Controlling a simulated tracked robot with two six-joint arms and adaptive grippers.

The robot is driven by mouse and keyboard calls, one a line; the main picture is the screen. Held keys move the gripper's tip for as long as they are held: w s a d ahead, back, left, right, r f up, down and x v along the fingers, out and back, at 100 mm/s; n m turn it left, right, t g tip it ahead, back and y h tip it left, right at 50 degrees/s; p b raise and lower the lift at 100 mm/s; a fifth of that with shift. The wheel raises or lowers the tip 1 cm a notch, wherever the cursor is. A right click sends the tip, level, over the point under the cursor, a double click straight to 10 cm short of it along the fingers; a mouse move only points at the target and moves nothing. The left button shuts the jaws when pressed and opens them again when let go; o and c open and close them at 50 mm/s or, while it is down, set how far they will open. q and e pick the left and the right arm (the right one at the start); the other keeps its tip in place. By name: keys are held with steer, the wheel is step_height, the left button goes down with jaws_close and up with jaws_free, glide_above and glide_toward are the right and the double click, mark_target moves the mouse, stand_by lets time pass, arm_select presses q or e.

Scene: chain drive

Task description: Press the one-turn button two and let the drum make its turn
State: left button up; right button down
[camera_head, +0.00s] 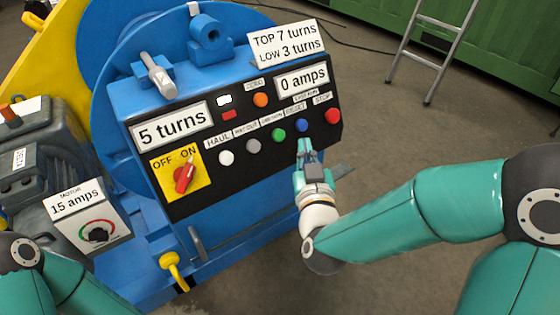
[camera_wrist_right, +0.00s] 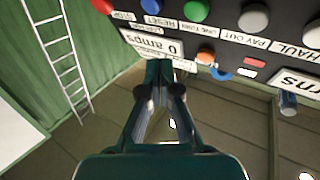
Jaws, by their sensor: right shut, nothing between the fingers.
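The black control panel (camera_head: 230,140) on the blue winch carries a row of buttons. The green button (camera_head: 279,135), labelled ONE TURN, sits between the grey button (camera_head: 253,146) and the blue RESET button (camera_head: 302,125). The green button also shows in the right wrist view (camera_wrist_right: 197,11). My right gripper (camera_head: 306,145) is shut and empty, just below the blue button and right of the green one; contact with the panel cannot be told. The drum's blue flange (camera_head: 110,70) stands behind. The turns display (camera_head: 172,126) reads 5. My left gripper is out of view.
A red STOP button (camera_head: 333,116) is right of RESET, a white HAUL button (camera_head: 226,158) at the left. The red switch (camera_head: 184,178) points toward ON. The sign reads 0 amps (camera_head: 303,82).

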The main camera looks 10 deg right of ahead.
mark_target(279, 135)
arm_select(q)
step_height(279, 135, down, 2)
steer(key=shift+b, duration=0.4)
arm_select(e)
steer(key=shift+s+d+r+m+t+h, duration=0.2)
steer(key=shift+s+r+t+h, duration=0.1)
steer(key=shift+r, duration=0.1)
steer(key=shift+s+d+r+m+t+h, duration=0.1)
steer(key=shift+s+d+r+t+h, duration=0.1)
steer(key=shift+r+h, duration=0.15)
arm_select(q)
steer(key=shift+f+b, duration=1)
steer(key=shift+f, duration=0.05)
arm_select(e)
steer(key=shift+w+a+f, duration=0.45)
steer(key=shift+w+f, duration=0.2)
steer(key=shift+w, duration=0.6)
steer(key=shift+w+a+f, duration=0.5)
steer(key=shift+w+f, duration=0.15)
steer(key=shift+w, duration=0.6)
steer(key=shift+w+a+f, duration=0.45)
steer(key=shift+w+f, duration=0.2)
steer(key=shift+w, duration=0.6)
arm_select(q)
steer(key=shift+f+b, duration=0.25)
steer(key=shift+b, duration=0.05)
arm_select(e)
steer(key=shift+w+a+f, duration=0.15)
steer(key=shift+w, duration=0.2)
